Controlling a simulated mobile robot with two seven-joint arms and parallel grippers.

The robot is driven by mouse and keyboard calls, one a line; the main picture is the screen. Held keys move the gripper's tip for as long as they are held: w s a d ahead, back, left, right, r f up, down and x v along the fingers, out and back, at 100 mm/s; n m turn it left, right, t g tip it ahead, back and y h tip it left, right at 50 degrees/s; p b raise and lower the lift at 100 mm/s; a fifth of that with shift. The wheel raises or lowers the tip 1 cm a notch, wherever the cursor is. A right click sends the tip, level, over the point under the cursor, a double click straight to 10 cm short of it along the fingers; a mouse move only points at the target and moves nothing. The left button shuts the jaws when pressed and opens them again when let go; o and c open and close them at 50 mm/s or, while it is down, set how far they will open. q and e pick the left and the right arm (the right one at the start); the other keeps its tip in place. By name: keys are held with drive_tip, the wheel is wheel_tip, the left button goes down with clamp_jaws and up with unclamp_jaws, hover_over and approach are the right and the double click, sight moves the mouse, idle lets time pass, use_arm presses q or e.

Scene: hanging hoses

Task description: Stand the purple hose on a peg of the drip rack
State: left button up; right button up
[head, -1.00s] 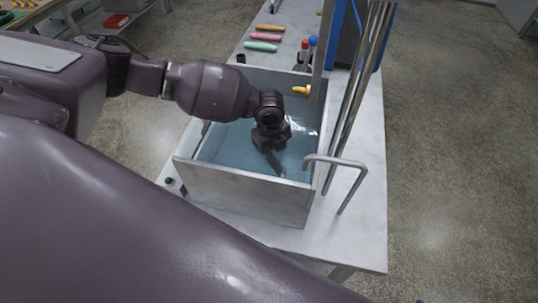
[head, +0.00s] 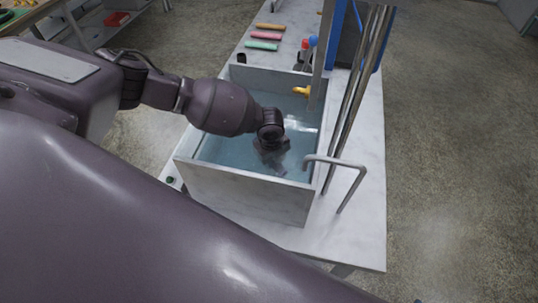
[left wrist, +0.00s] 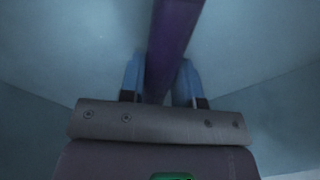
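The purple hose (left wrist: 172,45) shows in the left wrist view, running from the top edge down between my two fingers. It fills most of the gap between them, and whether they press on it is unclear. My left gripper (left wrist: 160,82) also shows in the head view (head: 271,162), lowered into the water of the grey basin (head: 240,192). The water blurs the fingers there, and the hose cannot be made out in that view. My right gripper is out of view. I cannot clearly identify the drip rack.
A bent metal bar (head: 337,163) and tall metal rods (head: 353,100) stand at the basin's right side. Orange, pink and green pieces (head: 263,45) lie on the counter behind.

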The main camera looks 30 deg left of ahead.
use_arm(q)
drive_tip(key=shift+c, duration=1.1)
drive_tip(key=shift+c, duration=0.4)
